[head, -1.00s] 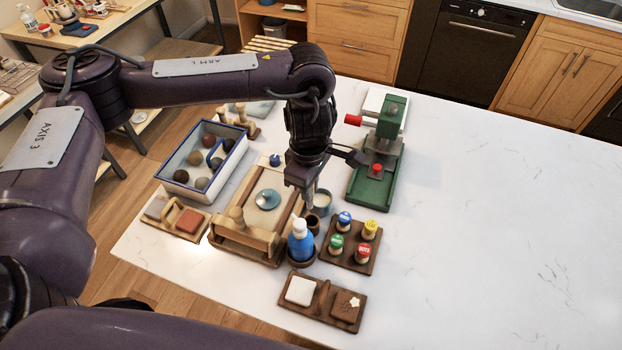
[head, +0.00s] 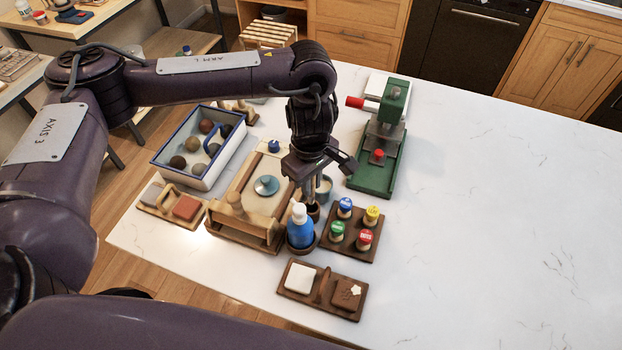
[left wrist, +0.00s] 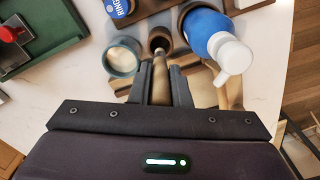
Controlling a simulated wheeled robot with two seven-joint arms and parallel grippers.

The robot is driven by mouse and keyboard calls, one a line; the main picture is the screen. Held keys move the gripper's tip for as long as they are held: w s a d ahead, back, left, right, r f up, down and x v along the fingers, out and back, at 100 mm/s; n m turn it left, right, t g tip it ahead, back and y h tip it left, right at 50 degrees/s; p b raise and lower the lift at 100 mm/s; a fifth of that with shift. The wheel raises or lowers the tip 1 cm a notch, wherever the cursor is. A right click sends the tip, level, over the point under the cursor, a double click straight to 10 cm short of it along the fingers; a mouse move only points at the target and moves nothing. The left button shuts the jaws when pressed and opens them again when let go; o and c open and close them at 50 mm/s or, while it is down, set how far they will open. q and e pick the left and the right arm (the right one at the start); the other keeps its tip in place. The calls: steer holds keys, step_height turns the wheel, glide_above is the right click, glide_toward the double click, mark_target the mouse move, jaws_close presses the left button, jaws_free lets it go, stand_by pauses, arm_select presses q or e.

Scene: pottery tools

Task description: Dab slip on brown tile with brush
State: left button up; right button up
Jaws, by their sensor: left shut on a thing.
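My left gripper (head: 308,192) is over the small brown cup (head: 313,212). In the left wrist view its fingers (left wrist: 160,88) are shut on the brush (left wrist: 160,72), a slim stick whose far end points into the mouth of the brown cup (left wrist: 159,40). The bristles are hidden. A teal pot with cream slip (left wrist: 122,57) stands beside the cup; in the head view the pot (head: 324,189) is partly behind the gripper. My right gripper is out of view.
A blue bottle (head: 300,230) stands close to the cup. A board of colour-capped stampers (head: 352,243) is on the right. A white tile (head: 299,278) shares the brown tile's board. A green press (head: 376,170) stands behind. The table's right side is clear.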

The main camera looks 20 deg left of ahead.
arm_select(q)
steer(key=shift+f+b, duration=1.85)
steer(key=shift+f, duration=0.6)
steer(key=o, duration=0.9)
steer(key=shift+c, duration=0.2)
